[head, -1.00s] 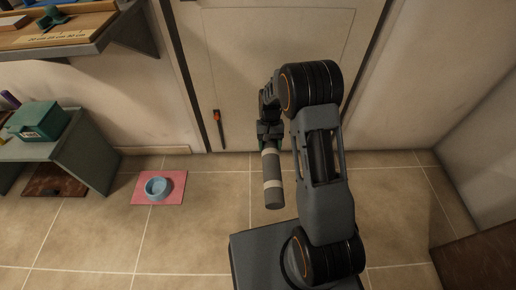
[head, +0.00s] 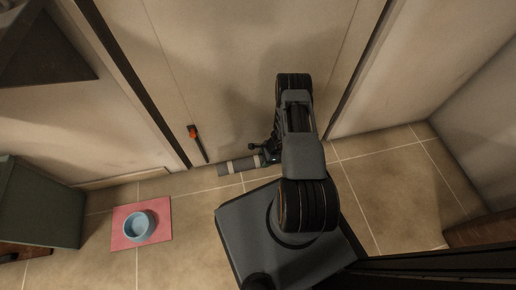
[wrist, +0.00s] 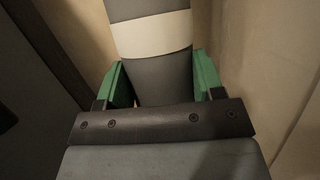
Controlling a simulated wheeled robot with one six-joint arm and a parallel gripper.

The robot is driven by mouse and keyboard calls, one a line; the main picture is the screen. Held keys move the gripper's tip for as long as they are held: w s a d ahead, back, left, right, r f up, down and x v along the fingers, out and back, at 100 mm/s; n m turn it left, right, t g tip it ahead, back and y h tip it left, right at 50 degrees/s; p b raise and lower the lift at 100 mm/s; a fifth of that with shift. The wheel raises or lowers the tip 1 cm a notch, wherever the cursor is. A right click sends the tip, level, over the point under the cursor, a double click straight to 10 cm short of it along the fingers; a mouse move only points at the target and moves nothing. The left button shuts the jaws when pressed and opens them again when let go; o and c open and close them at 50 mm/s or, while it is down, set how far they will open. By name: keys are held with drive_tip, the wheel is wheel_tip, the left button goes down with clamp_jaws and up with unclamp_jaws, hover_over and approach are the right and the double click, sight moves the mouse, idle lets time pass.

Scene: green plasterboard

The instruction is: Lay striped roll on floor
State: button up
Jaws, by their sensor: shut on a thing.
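The striped roll (head: 228,168) is grey with pale bands. In the head view it lies roughly level, pointing left from my gripper (head: 267,157), low along the foot of the door. I cannot tell whether it touches the floor (head: 190,200). In the wrist view my gripper's green fingers (wrist: 162,82) are shut on the near end of the striped roll (wrist: 150,32), which extends away between them. The far end is out of that view.
The door (head: 225,80) stands right behind the roll, with a red-handled object (head: 197,142) against it. A blue bowl (head: 139,225) sits on a pink mat (head: 122,242) to the left. A dark green cabinet (head: 40,205) is farther left. Tiled floor is clear between mat and my base.

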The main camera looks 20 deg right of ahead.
drive_tip(key=shift+w+d+f, duration=0.1)
drive_tip(key=shift+w+f, duration=0.05)
drive_tip(key=shift+w, duration=0.1)
idle(0.3)
wheel_tip(320, 180, down, 5)
drive_tip(key=b, duration=0.5)
drive_tip(key=shift+f, duration=0.2)
drive_tip(key=shift+f+b, duration=0.4)
drive_tip(key=shift+f, duration=0.8)
drive_tip(key=shift+f, duration=0.6)
drive_tip(key=o, duration=1.2)
drive_tip(key=shift+o, duration=0.2)
drive_tip(key=shift+r, duration=0.15)
